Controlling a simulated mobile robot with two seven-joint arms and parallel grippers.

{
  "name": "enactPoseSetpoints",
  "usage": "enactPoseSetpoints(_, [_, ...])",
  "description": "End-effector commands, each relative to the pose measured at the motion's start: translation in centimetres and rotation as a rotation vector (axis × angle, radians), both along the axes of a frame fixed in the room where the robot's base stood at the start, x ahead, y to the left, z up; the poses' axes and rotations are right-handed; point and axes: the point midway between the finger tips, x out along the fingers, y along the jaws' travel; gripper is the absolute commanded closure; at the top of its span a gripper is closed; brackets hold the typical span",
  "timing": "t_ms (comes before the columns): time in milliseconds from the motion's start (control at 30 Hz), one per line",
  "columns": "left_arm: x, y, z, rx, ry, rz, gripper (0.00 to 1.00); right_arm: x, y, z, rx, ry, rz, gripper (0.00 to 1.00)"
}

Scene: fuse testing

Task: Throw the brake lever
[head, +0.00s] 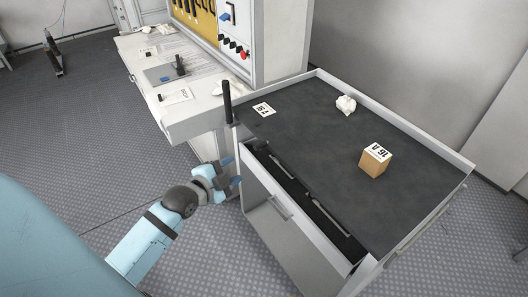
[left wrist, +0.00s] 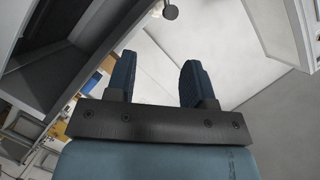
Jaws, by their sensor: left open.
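My left gripper (head: 233,171) is open and empty, low beside the near left corner of the grey cart (head: 330,112). Its two blue fingers stand apart with nothing between them in the left wrist view (left wrist: 157,78). A black upright lever-like handle (head: 227,101) rises at the cart's left corner, above and apart from the gripper. A second short black lever (head: 180,65) stands on a dark plate on the white bench (head: 146,72). I cannot tell which of these is the brake lever. My right gripper is not in view.
The cart's top drawer (head: 295,190) is partly open near the gripper. A brown box (head: 373,162), a crumpled white piece (head: 345,104) and a label card (head: 264,110) lie on the cart top. Floor at left is mostly clear.

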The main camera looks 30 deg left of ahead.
Motion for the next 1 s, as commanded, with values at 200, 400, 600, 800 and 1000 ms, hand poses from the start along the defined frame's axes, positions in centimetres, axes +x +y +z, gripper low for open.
enactPoseSetpoints(200, [1.4, 0.9, 0.5, 0.06, -0.03, -0.005, 0.52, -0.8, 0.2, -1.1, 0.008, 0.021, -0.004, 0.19])
enactPoseSetpoints(400, [4.9, 0.6, -0.3, 0.058, -0.03, -0.004, 0.52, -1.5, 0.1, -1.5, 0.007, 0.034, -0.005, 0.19])
enactPoseSetpoints(600, [9.1, 0.3, -1.2, 0.055, -0.031, -0.005, 0.52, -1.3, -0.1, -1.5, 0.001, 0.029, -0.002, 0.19])
enactPoseSetpoints(800, [12.3, 0.1, -2.0, 0.057, -0.028, -0.005, 0.52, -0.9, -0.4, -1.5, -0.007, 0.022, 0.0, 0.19])
enactPoseSetpoints(1000, [13.7, 0.0, -2.3, 0.058, -0.027, -0.005, 0.52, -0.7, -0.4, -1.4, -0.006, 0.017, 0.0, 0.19])
